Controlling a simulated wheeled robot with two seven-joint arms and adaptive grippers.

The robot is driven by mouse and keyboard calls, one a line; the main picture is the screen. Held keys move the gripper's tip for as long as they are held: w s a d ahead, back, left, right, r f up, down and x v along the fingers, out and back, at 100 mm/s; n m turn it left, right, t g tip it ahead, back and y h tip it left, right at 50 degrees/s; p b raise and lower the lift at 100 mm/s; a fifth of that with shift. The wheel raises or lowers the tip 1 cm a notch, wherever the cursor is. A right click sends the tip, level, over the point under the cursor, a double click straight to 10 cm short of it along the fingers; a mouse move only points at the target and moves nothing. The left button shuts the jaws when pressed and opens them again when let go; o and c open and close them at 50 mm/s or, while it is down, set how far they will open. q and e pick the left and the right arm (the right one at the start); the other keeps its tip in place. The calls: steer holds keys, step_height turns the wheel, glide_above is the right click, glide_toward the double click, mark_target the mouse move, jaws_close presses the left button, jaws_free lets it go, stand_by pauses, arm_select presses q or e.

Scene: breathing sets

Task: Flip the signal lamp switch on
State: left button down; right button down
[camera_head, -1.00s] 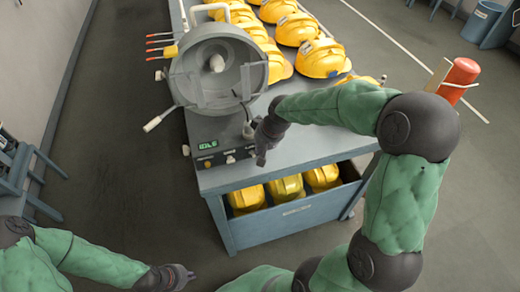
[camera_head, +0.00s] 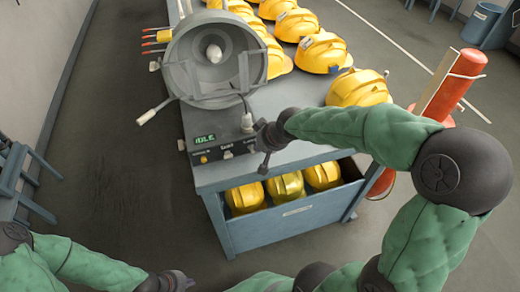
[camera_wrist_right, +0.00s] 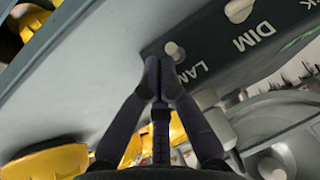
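In the right wrist view, a small pale switch (camera_wrist_right: 175,50) beside partly hidden "LAM" lettering sits just beyond my right gripper's fingertips (camera_wrist_right: 159,62). The fingertips are together, with nothing seen between them; contact with the switch cannot be told. My right gripper (camera_head: 266,165) is at the panel's right end. My left gripper (camera_head: 188,281) is low, away from the bench; its fingers are unclear.
Yellow helmets (camera_head: 325,53) stand along the bench (camera_head: 290,153), and more lie in the open bin below (camera_head: 300,207). A lever (camera_head: 147,116) sticks out left of the lamp.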

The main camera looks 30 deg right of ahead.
steer(key=shift+s+a+f+t+b, duration=0.2)
steer(key=shift+t+b, duration=0.35)
steer(key=shift+b, duration=0.4)
steer(key=shift+s+d+f+t+b, duration=0.1)
steer(key=shift+f+t+b, duration=0.2)
steer(key=shift+t+b, duration=0.45)
steer(key=shift+s+f+g+b, duration=0.2)
steer(key=shift+f+g+b, duration=0.15)
steer(key=shift+b, duration=0.75)
steer(key=shift+w, duration=0.1)
steer(key=shift+w+r, duration=0.4)
steer(key=shift+w, duration=0.2)
